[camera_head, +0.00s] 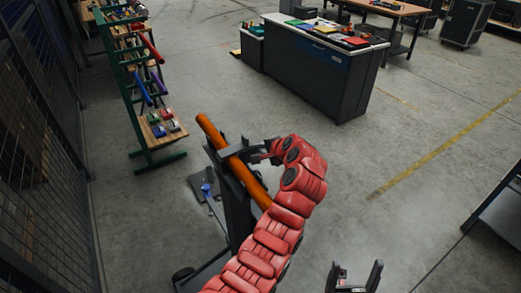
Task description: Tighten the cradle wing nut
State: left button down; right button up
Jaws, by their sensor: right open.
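An orange cylinder (212,134) lies tilted in the cradle at the top of a dark upright stand (238,213). A dark clamp-like bar (229,152) crosses over the cylinder. My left gripper (256,152), at the end of the red arm, is at the cradle's right side, close to the bar and cylinder. Its fingers are small and dark against the cradle, so their opening cannot be told. I cannot make out the wing nut; it may be hidden by the gripper. My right gripper (354,277) is open and empty at the bottom edge, apart from the stand.
A green rack (127,85) with coloured cylinders stands at the left beside a mesh fence (40,150). A dark workbench (318,75) stands behind. A blue part (206,189) sits low beside the stand. The floor to the right is clear up to a dark table (500,220).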

pick_arm(q)
jog(key=shift+w+a+r+g+h, duration=0.15)
jog(key=shift+g+h, duration=0.25)
jog(key=shift+g, duration=0.2)
jog(key=shift+w+a+g+h+b, duration=0.15)
jog(key=shift+g+h+b, duration=0.75)
jog(key=shift+g+b, duration=0.35)
jog(key=shift+g+h+b, duration=0.4)
jog(key=shift+g+b, duration=0.05)
jog(key=shift+b, duration=0.05)
jog(key=c, duration=1)
grip_release()
jog(key=shift+r, duration=0.1)
jog(key=shift+o, duration=0.2)
